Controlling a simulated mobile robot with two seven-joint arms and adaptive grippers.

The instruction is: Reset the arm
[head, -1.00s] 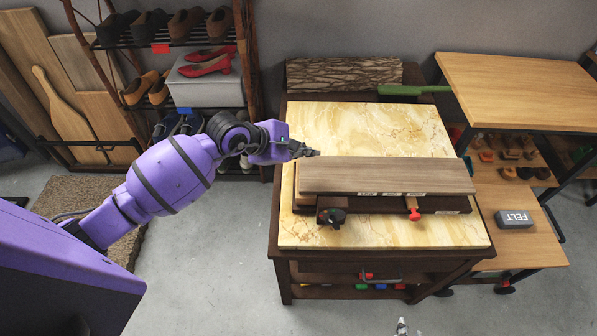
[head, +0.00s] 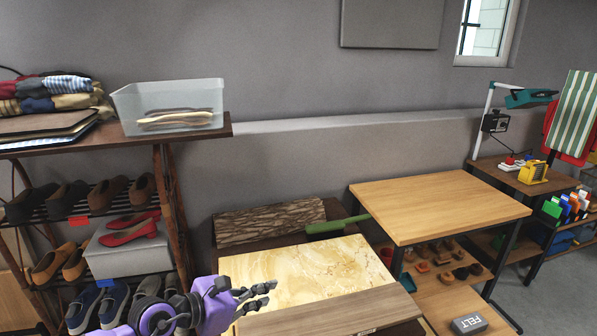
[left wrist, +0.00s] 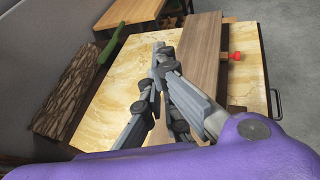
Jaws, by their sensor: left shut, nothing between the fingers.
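My left arm is purple and comes in from the lower left in the head view. Its left gripper (head: 262,296) is shut and empty, over the left part of the marble-topped workbench (head: 300,268). In the left wrist view the gripper (left wrist: 160,52) has its fingertips together above the marble top (left wrist: 115,75). A long wooden board (head: 335,314) lies on the bench in front of the gripper, and it also shows in the left wrist view (left wrist: 200,52). I cannot tell the gripper's exact height above the bench. My right gripper is not in view.
A shoe rack (head: 165,200) stands left, with a clear bin (head: 170,105) on top. A wooden table (head: 440,205) and grey felt block (head: 468,323) are at right. Open floor shows at far right.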

